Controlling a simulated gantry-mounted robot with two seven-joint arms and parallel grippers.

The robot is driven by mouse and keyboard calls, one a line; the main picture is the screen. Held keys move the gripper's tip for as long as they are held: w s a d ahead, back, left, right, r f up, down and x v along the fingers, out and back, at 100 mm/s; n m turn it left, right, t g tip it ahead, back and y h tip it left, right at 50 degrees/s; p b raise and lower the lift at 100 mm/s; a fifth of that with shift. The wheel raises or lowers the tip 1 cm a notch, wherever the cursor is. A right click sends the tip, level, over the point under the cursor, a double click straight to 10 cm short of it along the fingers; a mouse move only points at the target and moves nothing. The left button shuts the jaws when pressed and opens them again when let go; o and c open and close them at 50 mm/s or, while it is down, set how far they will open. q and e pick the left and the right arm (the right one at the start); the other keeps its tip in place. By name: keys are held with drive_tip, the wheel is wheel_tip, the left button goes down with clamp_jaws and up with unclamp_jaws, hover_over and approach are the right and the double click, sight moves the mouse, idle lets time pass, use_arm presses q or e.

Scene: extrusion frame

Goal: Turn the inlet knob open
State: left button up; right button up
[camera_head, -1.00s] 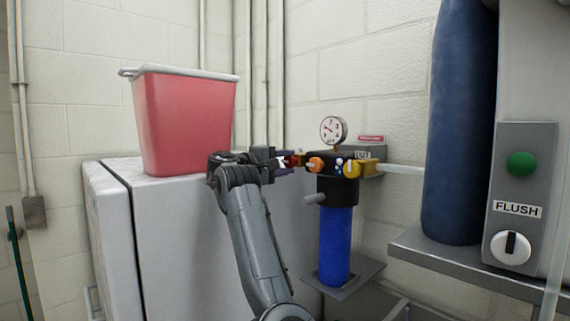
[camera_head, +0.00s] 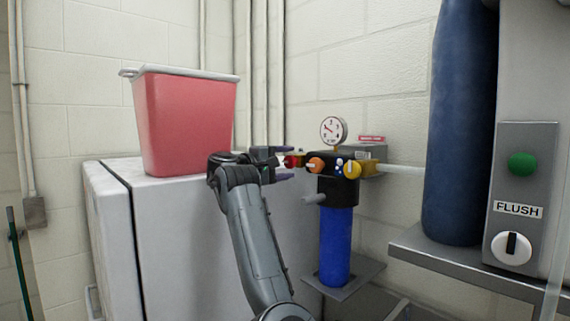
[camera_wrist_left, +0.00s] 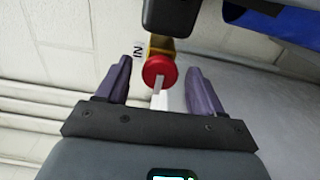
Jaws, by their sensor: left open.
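The inlet knob (camera_head: 291,161) is red and sits at the left end of the filter head. In the left wrist view the red knob (camera_wrist_left: 161,69) is round with a white bar, on a yellow fitting beside an "IN" label (camera_wrist_left: 138,52). My left gripper (camera_head: 283,163) is open, its two purple fingers spread above and below the knob in the head view. In the left wrist view my left gripper (camera_wrist_left: 159,70) has one finger on each side of the knob, with gaps between. My right gripper is not in view.
A red bin (camera_head: 187,122) stands on a white cabinet (camera_head: 190,235) at left. A blue cylinder (camera_head: 460,130) and a FLUSH panel (camera_head: 520,165) are at right.

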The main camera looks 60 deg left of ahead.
use_arm(q)
drive_tip(key=shift+s, duration=0.5)
drive_tip(key=s+d+b, duration=0.2)
drive_tip(key=s, duration=0.7)
drive_tip(key=shift+s, duration=0.3)
